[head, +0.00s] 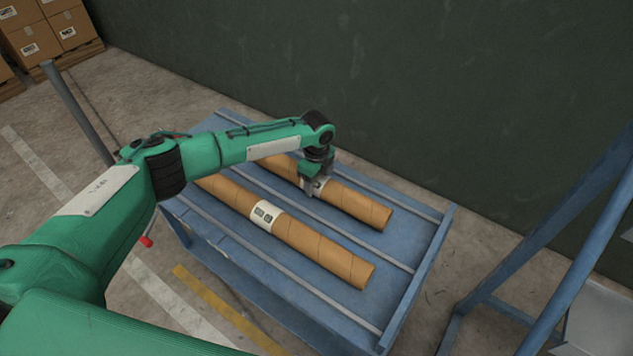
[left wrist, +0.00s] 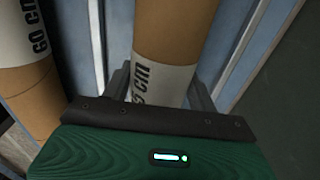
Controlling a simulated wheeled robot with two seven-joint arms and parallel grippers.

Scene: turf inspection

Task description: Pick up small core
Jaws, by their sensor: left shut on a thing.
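Two brown cardboard cores lie side by side on a blue slatted table (head: 447,222). The far core (head: 358,202) is the one my left gripper (head: 314,188) is shut on, near its middle. In the left wrist view this core (left wrist: 172,30) runs between the two fingers, and its white label, partly hidden, ends in "5 CM". The near core (head: 325,252) has a white label and is untouched; in the left wrist view its label reads "60 CM" (left wrist: 22,30). I cannot tell whether the held core is clear of the table. My right gripper is out of view.
A dark green wall (head: 450,100) rises just behind the table. A blue metal frame (head: 560,225) stands at the right. Cardboard boxes (head: 48,28) sit on a pallet at the far left. Thin raised rails (head: 395,262) run along the tabletop.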

